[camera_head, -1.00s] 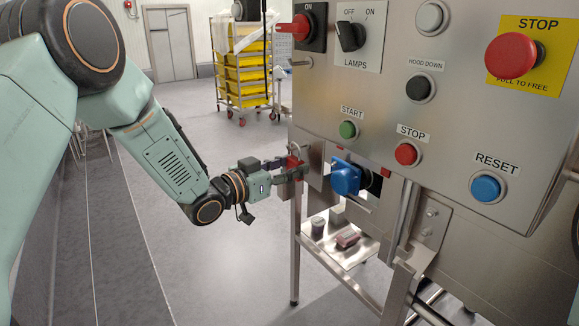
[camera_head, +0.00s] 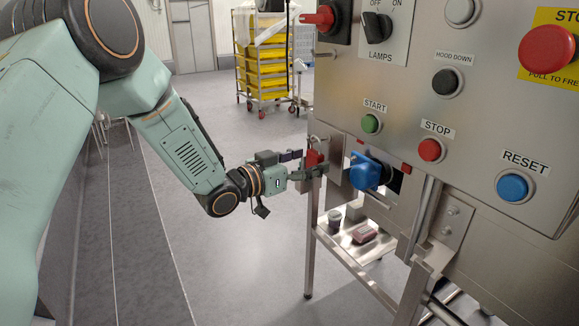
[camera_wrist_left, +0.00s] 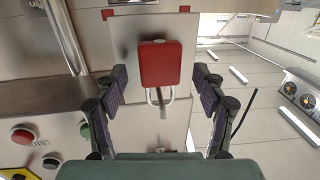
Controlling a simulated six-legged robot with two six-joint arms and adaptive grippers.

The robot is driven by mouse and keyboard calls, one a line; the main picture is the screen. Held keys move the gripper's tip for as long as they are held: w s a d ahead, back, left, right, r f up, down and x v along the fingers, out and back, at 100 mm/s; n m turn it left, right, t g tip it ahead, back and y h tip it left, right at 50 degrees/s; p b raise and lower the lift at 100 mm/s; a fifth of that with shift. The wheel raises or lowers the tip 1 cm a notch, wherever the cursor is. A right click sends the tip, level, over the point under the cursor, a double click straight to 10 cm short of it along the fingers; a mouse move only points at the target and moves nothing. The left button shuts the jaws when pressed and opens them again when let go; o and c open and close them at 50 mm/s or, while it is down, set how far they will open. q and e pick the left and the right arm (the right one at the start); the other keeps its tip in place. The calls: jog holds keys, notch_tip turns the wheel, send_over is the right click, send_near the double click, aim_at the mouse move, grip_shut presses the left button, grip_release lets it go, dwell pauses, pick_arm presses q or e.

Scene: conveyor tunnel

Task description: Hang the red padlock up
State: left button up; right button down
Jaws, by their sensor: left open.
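The red padlock (camera_head: 313,158) is at a small steel plate (camera_head: 336,170) on the left side of the control panel. In the left wrist view its red body (camera_wrist_left: 160,63) is in front of the plate. Its shackle (camera_wrist_left: 160,97) shows around a grey peg (camera_wrist_left: 163,107), so it appears to hang there. My left gripper (camera_head: 312,164) is at the padlock. In the left wrist view the open fingers (camera_wrist_left: 159,75) stand on both sides of the body, with a gap on each side. My right gripper is not in view.
A blue connector (camera_head: 366,172) protrudes just right of the plate. The panel carries START (camera_head: 371,123), STOP (camera_head: 430,150) and RESET (camera_head: 512,187) buttons. A steel shelf (camera_head: 345,250) with small objects is below. The floor (camera_head: 215,265) at left is clear.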

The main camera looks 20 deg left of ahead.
pick_arm(q)
jog(key=v, duration=1.1)
jog(key=shift+s, duration=0.15)
dwell(0.3)
